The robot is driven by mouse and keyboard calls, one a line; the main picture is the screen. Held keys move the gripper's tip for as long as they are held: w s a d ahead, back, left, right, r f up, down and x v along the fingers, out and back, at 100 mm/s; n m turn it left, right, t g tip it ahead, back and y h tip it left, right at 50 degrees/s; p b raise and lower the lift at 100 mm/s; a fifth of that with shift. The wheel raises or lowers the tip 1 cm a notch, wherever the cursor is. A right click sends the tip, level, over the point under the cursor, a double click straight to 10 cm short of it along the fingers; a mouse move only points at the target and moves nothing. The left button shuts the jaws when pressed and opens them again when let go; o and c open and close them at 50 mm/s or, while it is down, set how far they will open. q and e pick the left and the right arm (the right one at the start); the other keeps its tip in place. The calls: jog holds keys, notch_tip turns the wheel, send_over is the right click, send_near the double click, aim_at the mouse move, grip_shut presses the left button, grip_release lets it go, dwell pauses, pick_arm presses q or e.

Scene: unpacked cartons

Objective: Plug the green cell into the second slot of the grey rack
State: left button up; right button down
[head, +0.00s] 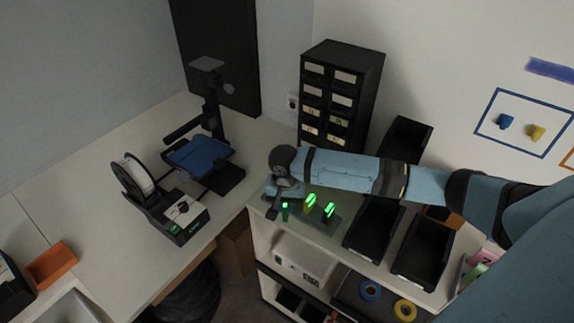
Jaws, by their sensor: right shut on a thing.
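The grey rack (322,226) lies on the white counter, below my right forearm in the picture. My right gripper (274,208) points down at the rack's left end and is shut. A small dark green piece with a bright green light (285,211) shows right beside its fingers; I take it to be the green cell. The hand hides part of the rack's left end, and I cannot tell how deep the cell sits. My left gripper is out of view.
Black bins (372,226) stand to the right of the rack, and a black drawer cabinet (339,95) stands behind it. A 3D printer (200,158) and a spool device (160,200) are on the left counter. The counter's front edge is close to the rack.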

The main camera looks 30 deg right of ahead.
jog(key=w+d+r+m, duration=0.4)
jog(key=w+d+m, duration=0.1)
jog(key=shift+m, duration=0.3)
jog(key=f+b, duration=0.4)
jog(key=b, duration=0.1)
jog(key=shift+w+d+f, duration=0.2)
jog(key=shift+d, duration=0.2)
jog(key=shift+f+b, duration=0.4)
jog(key=shift+b, duration=0.1)
jog(key=shift+r, duration=0.1)
jog(key=shift+p, duration=0.45)
jog(key=shift+p, duration=0.4)
